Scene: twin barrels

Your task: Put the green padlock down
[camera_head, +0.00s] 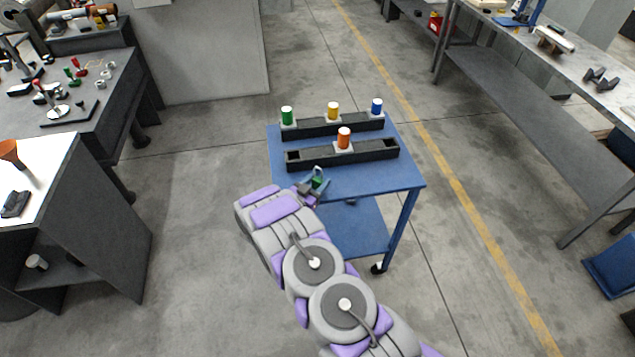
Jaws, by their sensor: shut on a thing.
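My gripper (314,183) is at the front left part of the blue cart's top (375,180), just in front of the nearer black rack. It is shut on a small green thing, which I take to be the green padlock (317,183). The padlock is small and partly hidden by the fingers. I cannot tell whether it touches the cart top.
The nearer black rack (373,156) holds an orange-topped piece (344,138) in its middle. The farther rack (310,130) holds green (287,116), yellow (333,111) and blue (377,107) pieces. Bare blue surface lies right of my gripper. Benches stand on both sides.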

